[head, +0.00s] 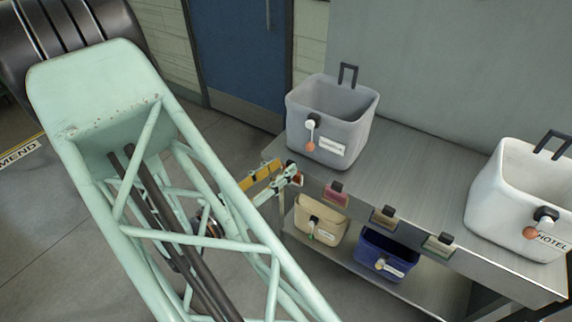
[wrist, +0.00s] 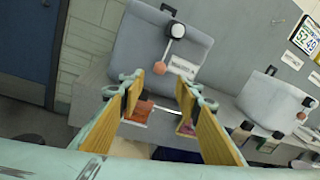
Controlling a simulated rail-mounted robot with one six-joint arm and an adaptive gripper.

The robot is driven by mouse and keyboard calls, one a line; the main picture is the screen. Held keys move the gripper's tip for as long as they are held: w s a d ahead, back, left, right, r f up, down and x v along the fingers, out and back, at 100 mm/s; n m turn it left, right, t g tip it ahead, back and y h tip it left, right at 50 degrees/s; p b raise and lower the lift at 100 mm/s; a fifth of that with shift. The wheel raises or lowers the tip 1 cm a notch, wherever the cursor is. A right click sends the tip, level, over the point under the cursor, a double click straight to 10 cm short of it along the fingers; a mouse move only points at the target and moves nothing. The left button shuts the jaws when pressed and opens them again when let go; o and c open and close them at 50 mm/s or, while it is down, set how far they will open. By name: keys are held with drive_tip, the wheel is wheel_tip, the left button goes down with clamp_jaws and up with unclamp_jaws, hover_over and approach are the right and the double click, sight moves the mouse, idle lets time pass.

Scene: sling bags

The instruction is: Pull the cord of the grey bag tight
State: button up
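The grey bag (head: 330,120) stands open on the left end of the metal shelf top in the head view. A white toggle on a dark mount (head: 310,124) sits on its front, and a short cord hangs from it to an orange ball (head: 311,147). In the wrist view the bag (wrist: 150,52) fills the upper middle, with the white toggle (wrist: 177,30) and the orange ball (wrist: 160,68) between and beyond my fingertips. My gripper (head: 292,176) is open and empty, in front of and below the bag; its two fingers also show in the wrist view (wrist: 159,92).
A white bag (head: 490,196) with a similar ball stands right on the shelf top (head: 420,165). A beige bag (head: 321,221) and a blue bag (head: 386,258) sit on the lower shelf. Coloured tags (head: 336,192) line the front edge. A blue door (head: 236,50) is behind.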

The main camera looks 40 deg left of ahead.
drive_tip(key=shift+s, duration=0.45)
